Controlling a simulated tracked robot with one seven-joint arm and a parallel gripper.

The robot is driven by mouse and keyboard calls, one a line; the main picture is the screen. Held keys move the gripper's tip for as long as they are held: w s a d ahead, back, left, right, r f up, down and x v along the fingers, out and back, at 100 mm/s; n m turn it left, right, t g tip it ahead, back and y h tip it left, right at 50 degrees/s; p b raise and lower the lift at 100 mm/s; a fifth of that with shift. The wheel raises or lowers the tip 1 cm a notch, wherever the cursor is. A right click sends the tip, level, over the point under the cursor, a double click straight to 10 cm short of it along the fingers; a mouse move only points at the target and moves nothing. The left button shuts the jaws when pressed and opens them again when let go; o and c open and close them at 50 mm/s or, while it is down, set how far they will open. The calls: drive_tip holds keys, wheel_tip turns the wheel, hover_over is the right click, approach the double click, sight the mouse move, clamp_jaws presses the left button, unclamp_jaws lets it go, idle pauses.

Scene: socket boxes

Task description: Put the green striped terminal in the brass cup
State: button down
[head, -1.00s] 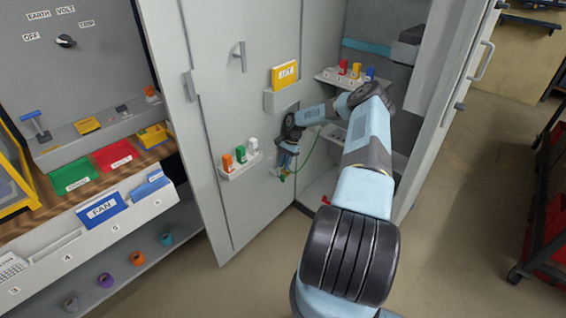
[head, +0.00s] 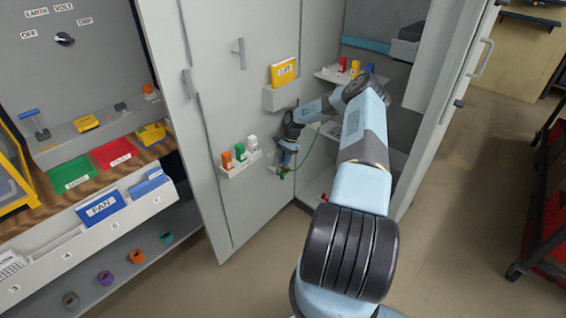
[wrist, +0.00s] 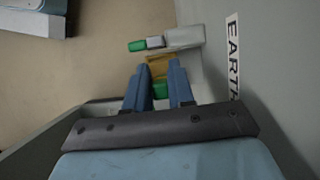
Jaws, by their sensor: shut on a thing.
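In the wrist view my gripper (wrist: 159,68) is shut, with its two blue fingers on either side of a green piece (wrist: 160,91), which I take as the green striped terminal. Its stripes cannot be made out. A brass-yellow part (wrist: 158,66) shows at the fingertips, probably the brass cup; whether the terminal is inside it or touching it is hidden. In the head view my gripper (head: 285,160) points down close to the grey door, with a small green bit (head: 282,175) at its tips. A thin green cable (head: 311,148) hangs nearby.
A grey bracket (wrist: 185,38) with another green-ended piece (wrist: 138,45) lies just beyond the fingertips. An EARTH label (wrist: 233,57) is on the panel beside them. A white shelf (head: 240,167) on the door holds orange, green and white blocks. A yellow book (head: 284,72) sits in a holder above.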

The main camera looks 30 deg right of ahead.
drive_tip(key=shift+f, duration=0.25)
idle(0.3)
drive_tip(key=shift+f, duration=0.5)
drive_tip(key=shift+f, duration=0.2)
idle(0.4)
drive_tip(key=c, duration=0.9)
unclamp_jaws()
drive_tip(key=shift+w+d+r, duration=0.15)
drive_tip(key=shift+d+r, duration=0.1)
drive_tip(key=shift+r, duration=0.3)
drive_tip(key=w+d, duration=0.1)
drive_tip(key=d, duration=0.2)
drive_tip(key=w+d, duration=0.2)
drive_tip(key=d, duration=0.2)
drive_tip(key=w+d, duration=0.1)
drive_tip(key=d, duration=0.3)
drive_tip(key=shift+w+f, duration=0.1)
drive_tip(key=shift+w, duration=0.15)
